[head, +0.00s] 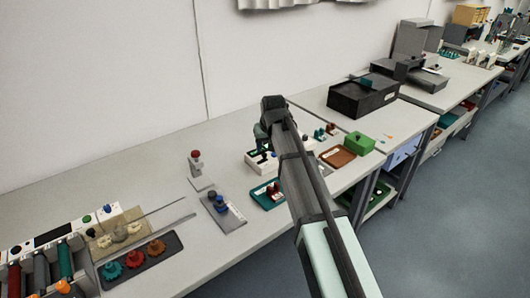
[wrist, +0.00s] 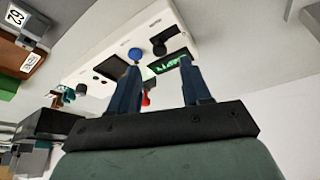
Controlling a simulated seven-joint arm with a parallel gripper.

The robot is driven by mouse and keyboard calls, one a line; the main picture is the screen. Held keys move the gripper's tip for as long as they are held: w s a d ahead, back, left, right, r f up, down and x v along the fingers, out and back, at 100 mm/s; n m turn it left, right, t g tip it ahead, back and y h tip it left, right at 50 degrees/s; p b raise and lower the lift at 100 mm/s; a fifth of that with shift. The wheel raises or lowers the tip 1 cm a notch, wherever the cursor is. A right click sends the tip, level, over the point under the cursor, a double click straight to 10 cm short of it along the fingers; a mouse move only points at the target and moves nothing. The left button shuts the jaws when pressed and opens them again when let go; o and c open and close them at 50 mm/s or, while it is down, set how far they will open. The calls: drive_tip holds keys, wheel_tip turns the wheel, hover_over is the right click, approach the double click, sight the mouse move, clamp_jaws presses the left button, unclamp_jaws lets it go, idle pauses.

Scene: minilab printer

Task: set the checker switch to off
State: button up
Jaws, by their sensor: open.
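The checker appears to be the white box in the wrist view (wrist: 115,32), with a blue knob (wrist: 136,54), a black knob (wrist: 158,46), a lit green display (wrist: 168,63) and a dark window. A small red part (wrist: 146,99) shows between my fingers; I cannot tell whether it is the switch. The switch's position is not readable. My gripper (wrist: 161,68) is open and empty, its fingers pointing at the box's face. In the head view the white box (head: 253,164) is partly hidden behind my gripper (head: 262,146).
To the right are a brown tray (head: 338,158), a green box (head: 358,143) and a black machine (head: 352,99). The bench behind the box is clear.

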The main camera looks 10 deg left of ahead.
sight(264, 155)
drive_tip(key=shift+x, duration=2.6)
clamp_jaws()
